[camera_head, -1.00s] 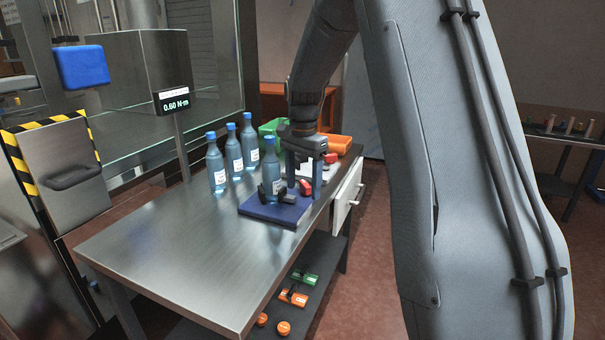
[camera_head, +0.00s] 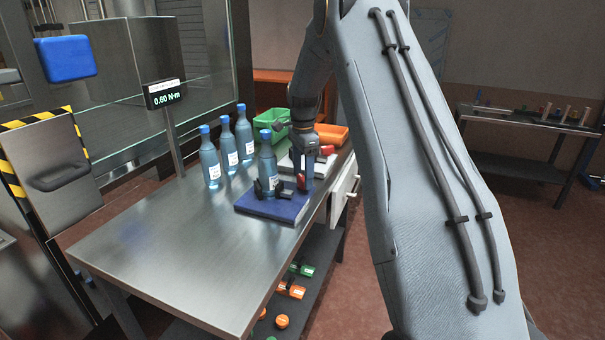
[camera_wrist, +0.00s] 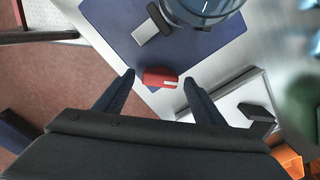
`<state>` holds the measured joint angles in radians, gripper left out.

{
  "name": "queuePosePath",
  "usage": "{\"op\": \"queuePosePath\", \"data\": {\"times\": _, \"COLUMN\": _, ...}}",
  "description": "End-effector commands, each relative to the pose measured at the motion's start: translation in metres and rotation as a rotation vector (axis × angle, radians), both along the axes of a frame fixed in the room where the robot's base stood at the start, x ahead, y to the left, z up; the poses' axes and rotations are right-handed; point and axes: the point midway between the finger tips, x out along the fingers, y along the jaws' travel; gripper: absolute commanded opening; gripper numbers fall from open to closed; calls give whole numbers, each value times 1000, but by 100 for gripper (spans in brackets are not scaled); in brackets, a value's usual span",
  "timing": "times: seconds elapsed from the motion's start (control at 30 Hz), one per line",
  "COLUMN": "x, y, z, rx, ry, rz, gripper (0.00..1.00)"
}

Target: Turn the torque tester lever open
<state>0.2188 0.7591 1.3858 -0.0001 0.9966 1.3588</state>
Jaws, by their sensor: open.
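The torque tester has a dark blue base plate (camera_head: 272,208) near the right edge of the steel table; the plate also shows in the wrist view (camera_wrist: 208,42). A blue-capped bottle (camera_head: 267,165) stands upright on it between black clamp blocks (camera_head: 259,187). A red lever (camera_wrist: 160,77) sticks out at the plate's near edge in the wrist view, and it shows beside the bottle in the head view (camera_head: 301,181). My gripper (camera_wrist: 158,79) is open, with one fingertip on each side of the red lever. Gaps show on both sides; contact is not visible.
Several similar bottles (camera_head: 227,146) stand left of the tester. Behind are a green bin (camera_head: 270,120), an orange bin (camera_head: 331,133) and a white box (camera_head: 288,161). A display (camera_head: 164,94) on a post reads 0.60 N·m. The table's near part is clear.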

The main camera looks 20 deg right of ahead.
Motion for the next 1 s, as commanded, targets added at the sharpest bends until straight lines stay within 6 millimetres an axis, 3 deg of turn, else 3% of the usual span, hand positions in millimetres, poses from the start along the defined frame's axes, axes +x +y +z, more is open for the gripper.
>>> {"op": "queuePosePath", "data": {"times": 0.33, "x": 0, "y": 2, "z": -4, "rx": 0, "ry": 0, "rz": 3, "gripper": 62}}
{"op": "queuePosePath", "data": {"times": 0.57, "x": 0, "y": 2, "z": -4, "rx": 0, "ry": 0, "rz": 3, "gripper": 23}}
{"op": "queuePosePath", "data": {"times": 1.0, "x": 0, "y": 1, "z": -4, "rx": 0, "ry": 0, "rz": 97, "gripper": 22}}
